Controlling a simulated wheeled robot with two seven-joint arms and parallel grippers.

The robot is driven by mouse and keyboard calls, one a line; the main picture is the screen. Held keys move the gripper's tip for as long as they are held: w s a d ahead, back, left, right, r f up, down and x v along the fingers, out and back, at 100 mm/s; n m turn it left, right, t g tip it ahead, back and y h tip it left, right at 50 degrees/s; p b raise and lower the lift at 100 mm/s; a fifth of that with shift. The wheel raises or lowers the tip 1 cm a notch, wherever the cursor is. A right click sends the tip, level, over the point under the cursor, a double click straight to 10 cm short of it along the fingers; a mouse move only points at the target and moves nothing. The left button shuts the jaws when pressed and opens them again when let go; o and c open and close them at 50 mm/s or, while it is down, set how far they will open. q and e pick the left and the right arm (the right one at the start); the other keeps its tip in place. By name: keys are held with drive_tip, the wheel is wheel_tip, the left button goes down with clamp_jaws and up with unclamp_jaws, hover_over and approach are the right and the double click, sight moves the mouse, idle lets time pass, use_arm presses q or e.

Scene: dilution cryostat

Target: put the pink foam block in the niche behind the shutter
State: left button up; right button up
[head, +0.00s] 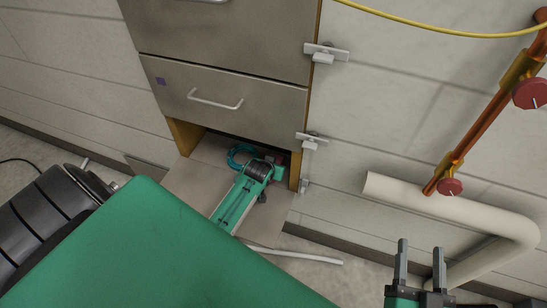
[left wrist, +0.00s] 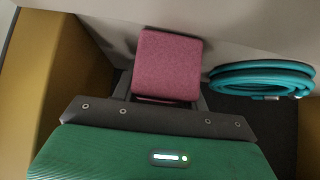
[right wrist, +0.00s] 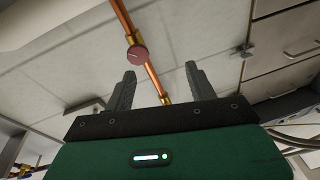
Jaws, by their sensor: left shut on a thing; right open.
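The pink foam block (left wrist: 168,62) shows in the left wrist view, held between the fingers of my left gripper (left wrist: 165,98). In the head view my left gripper (head: 272,163) reaches into the open niche (head: 208,147) at the bottom of the cabinet; the block is mostly hidden there. I cannot tell whether the block touches the niche floor. A grey panel (head: 185,190) extends outward from the opening; I cannot tell whether it is the shutter. My right gripper (head: 420,254) is open and empty at the lower right, and its fingers also show in the right wrist view (right wrist: 160,75).
A coiled teal hose (left wrist: 262,80) lies in the niche, to the right of the block. A drawer front with a handle (head: 215,102) is above the opening. Latches (head: 325,52) line the cabinet's right edge. A copper pipe (head: 485,110) and pale pipe (head: 430,202) are at right.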

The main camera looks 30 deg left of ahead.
use_arm(q)
drive_tip(key=shift+f, duration=0.1)
drive_tip(key=o, duration=1)
